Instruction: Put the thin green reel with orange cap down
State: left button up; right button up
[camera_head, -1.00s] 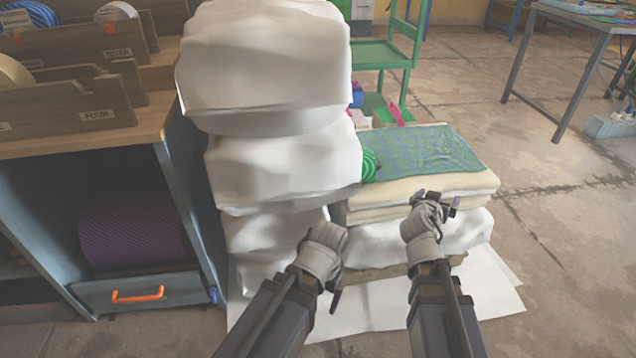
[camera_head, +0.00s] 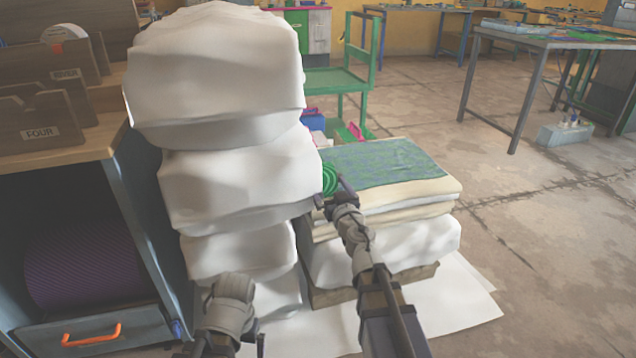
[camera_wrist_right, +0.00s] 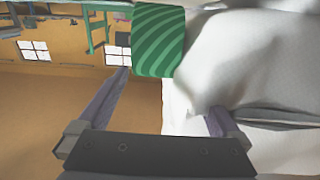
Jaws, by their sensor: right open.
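The green striped reel (camera_head: 330,179) rests against the white stack, at the left edge of the patterned green cloth. In the right wrist view the reel (camera_wrist_right: 158,40) shows large, with light and dark green bands. I see no orange cap. My right gripper (camera_head: 334,196) is open at the reel's near side. In the wrist view its open fingers (camera_wrist_right: 167,95) reach toward the reel, the left fingertip close to its lower left edge; I cannot tell whether they touch. My left gripper (camera_head: 240,335) hangs low in front of the white stack, its jaws mostly hidden.
A tall white bundle stack (camera_head: 220,70) stands left of the reel. A low pile with a green cloth (camera_head: 390,160) lies right of it. A wooden cabinet (camera_head: 60,160) is at the left, a green chair (camera_head: 340,80) behind.

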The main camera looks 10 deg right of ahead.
aim_at(323, 173)
jog(key=shift+w+d+f, duration=0.1)
jog(key=shift+w, duration=1.85)
jog(key=shift+w+d+f, duration=0.1)
jog(key=shift+w, duration=1.85)
jog(key=shift+s, duration=0.1)
jog(key=shift+c, duration=0.2)
grip_shut()
